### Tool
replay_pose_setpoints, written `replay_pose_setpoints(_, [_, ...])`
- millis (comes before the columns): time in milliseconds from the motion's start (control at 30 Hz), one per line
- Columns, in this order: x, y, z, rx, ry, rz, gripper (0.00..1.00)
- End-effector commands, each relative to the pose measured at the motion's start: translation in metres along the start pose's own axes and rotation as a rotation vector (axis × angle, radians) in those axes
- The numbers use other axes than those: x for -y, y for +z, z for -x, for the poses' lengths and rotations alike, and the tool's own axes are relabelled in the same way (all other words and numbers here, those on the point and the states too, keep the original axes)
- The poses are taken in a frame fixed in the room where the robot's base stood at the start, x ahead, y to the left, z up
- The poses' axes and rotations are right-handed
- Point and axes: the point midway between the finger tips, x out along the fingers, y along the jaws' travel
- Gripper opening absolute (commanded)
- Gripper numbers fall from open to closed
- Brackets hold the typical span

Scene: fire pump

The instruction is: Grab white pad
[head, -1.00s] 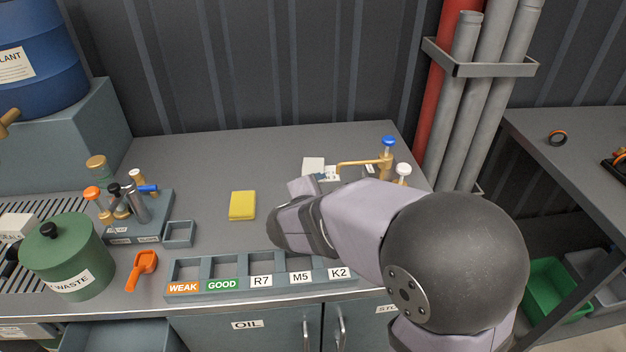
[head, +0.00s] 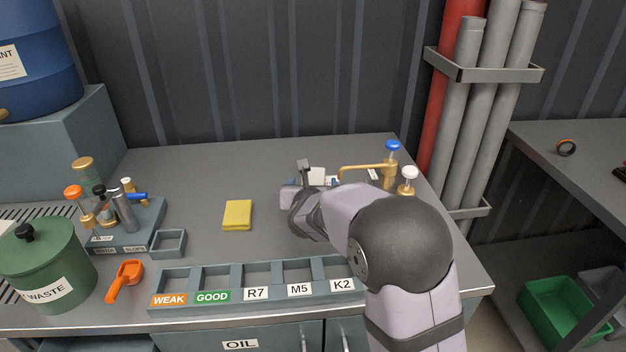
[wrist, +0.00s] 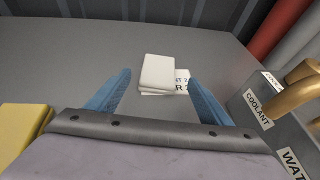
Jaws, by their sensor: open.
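The white pad (wrist: 157,73) lies flat on the bench and appears stacked on a second white piece beside a printed label. It sits ahead of my open gripper (wrist: 158,92), between the lines of its two blue fingers, with nothing held. In the head view the white pad (head: 317,177) shows just right of my gripper (head: 302,180), partly hidden behind it. I cannot tell from these views how high the fingers are above the bench.
A yellow pad (head: 237,215) lies to the left. A brass tap (head: 385,168) on a block labelled COOLANT (wrist: 262,108) stands close on the right. A compartment rack (head: 228,296) runs along the front edge. The bench behind the yellow pad is clear.

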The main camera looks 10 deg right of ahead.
Motion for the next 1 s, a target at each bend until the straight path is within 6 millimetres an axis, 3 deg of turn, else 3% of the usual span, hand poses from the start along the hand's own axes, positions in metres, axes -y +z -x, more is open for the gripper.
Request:
replay_pose_setpoints(267, [-0.001, 0.001, -0.007, 0.0, 0.0, -0.002, 0.73])
replay_pose_setpoints(700, [-0.003, 0.002, -0.05, 0.0, -0.001, -0.003, 0.73])
replay_pose_setpoints(1000, [-0.003, 0.002, -0.054, 0.001, 0.001, -0.003, 0.73])
